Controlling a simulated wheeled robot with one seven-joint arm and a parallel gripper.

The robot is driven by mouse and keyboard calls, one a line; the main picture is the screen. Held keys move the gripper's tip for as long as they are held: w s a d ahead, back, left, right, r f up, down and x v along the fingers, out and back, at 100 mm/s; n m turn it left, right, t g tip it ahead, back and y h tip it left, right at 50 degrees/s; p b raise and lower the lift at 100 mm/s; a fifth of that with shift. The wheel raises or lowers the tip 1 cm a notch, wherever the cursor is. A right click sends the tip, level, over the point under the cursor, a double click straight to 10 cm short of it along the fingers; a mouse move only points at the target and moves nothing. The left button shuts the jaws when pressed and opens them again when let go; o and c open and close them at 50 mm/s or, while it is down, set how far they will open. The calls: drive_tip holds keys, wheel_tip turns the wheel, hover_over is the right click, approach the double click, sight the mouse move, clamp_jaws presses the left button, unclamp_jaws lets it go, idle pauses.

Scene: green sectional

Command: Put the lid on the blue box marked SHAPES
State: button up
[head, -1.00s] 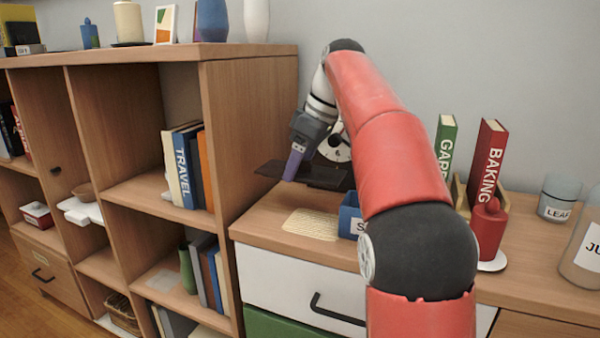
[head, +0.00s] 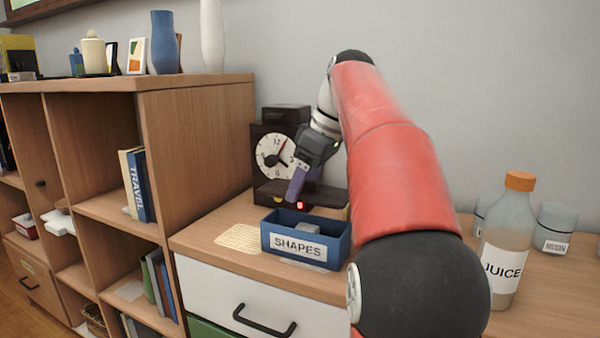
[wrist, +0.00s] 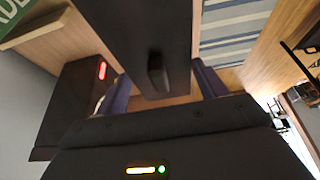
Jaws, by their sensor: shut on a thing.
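The blue box (head: 340,245) marked SHAPES stands open on the wooden cabinet top, with a grey block (head: 307,228) inside. My gripper (head: 296,188) is shut on a flat dark lid (head: 325,196), held roughly level above and behind the box, apart from it. In the wrist view the lid (wrist: 130,30) runs between my gripper's blue fingers (wrist: 160,88), and a dark knob (wrist: 157,76) shows on it. The fingertips' exact contact with the lid is hidden in the head view.
A clock (head: 275,156) and dark items stand behind the lid; a small red light shows below it. A woven mat (head: 240,238) lies left of the box. A juice bottle (head: 506,250) and glasses (head: 555,230) stand right. A taller shelf (head: 195,150) rises left.

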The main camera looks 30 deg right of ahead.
drive_tip(key=shift+f+b, duration=1.95)
drive_tip(key=shift+f, duration=0.4)
drive_tip(key=shift+f, duration=0.6)
idle(0.8)
drive_tip(key=o, duration=1)
drive_tip(key=shift+o, duration=0.6)
drive_tip(key=shift+r+p, duration=2)
drive_tip(key=shift+r, duration=1.5)
